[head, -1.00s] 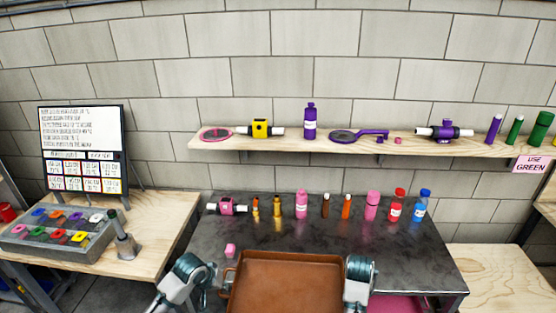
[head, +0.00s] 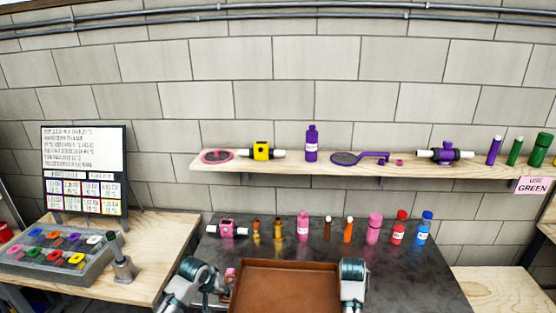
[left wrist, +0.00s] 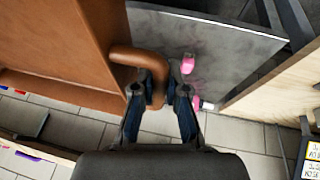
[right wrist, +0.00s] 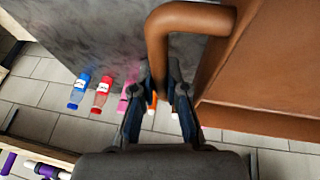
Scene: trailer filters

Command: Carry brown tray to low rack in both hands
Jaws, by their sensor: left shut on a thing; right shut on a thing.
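The brown tray (head: 285,288) is at the bottom middle of the head view, in front of the dark table. My left gripper (head: 222,296) is at its left side, and in the left wrist view the fingers (left wrist: 160,92) are shut on the tray's curved handle (left wrist: 150,62). My right gripper (head: 350,292) is at its right side. In the right wrist view its fingers (right wrist: 162,88) close on the lower end of the other handle (right wrist: 158,40). The tray's near edge is out of the head view. No low rack can be made out.
A dark table (head: 410,275) bears several bottles and a pink valve piece (head: 227,229). A wall shelf (head: 290,168) holds more parts. A wooden bench (head: 150,250) with a grey bin (head: 60,258) and sign board (head: 85,165) stands left. Another wooden surface (head: 510,290) is right.

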